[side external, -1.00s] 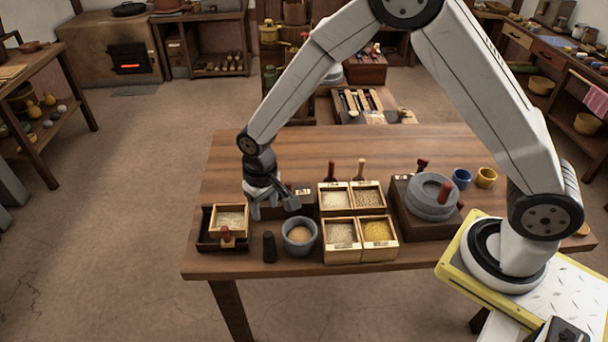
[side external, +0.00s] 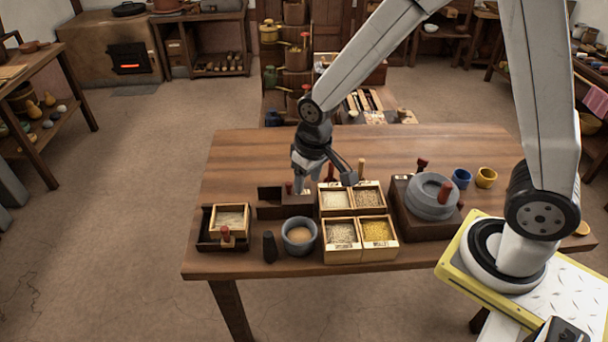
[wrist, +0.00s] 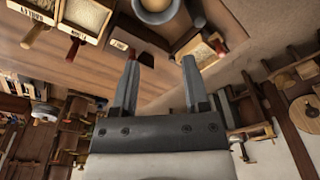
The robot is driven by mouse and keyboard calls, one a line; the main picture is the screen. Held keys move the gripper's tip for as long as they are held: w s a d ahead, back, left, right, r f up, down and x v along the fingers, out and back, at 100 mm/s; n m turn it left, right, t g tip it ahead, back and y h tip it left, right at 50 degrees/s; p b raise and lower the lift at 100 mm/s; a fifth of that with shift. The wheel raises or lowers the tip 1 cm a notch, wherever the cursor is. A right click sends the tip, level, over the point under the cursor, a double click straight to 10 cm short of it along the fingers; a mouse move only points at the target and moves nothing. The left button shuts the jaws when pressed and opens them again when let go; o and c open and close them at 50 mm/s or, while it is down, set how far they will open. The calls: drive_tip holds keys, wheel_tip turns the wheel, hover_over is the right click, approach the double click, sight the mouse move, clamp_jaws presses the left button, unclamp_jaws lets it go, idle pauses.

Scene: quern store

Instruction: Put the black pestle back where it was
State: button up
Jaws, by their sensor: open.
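The black pestle (side external: 269,247) stands upright on the table's front part, left of the grey mortar (side external: 299,248) and apart from it. The mortar holds something tan. In the wrist view the mortar (wrist: 157,10) is at the top edge, with a dark upright shape beside it that looks like the pestle (wrist: 196,14). My gripper (side external: 323,182) is behind the mortar, above the dark box and the back grain boxes. Its jaws (wrist: 161,64) are open with nothing between them. It is apart from the pestle.
Grain boxes (side external: 342,257) stand right of the mortar, some with upright handles behind. A dark box (side external: 270,211) lies behind it; a dark tray (side external: 204,243) with a grain box is at left. The quern (side external: 432,210) and cups (side external: 461,179) are at right. The table's back is clear.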

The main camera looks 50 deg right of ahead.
drive_tip(key=s+d+r+t, duration=0.1)
drive_tip(key=s+d+r, duration=0.2)
drive_tip(key=s+d, duration=0.2)
drive_tip(key=shift+s+d, duration=0.2)
drive_tip(key=shift+s, duration=1.7)
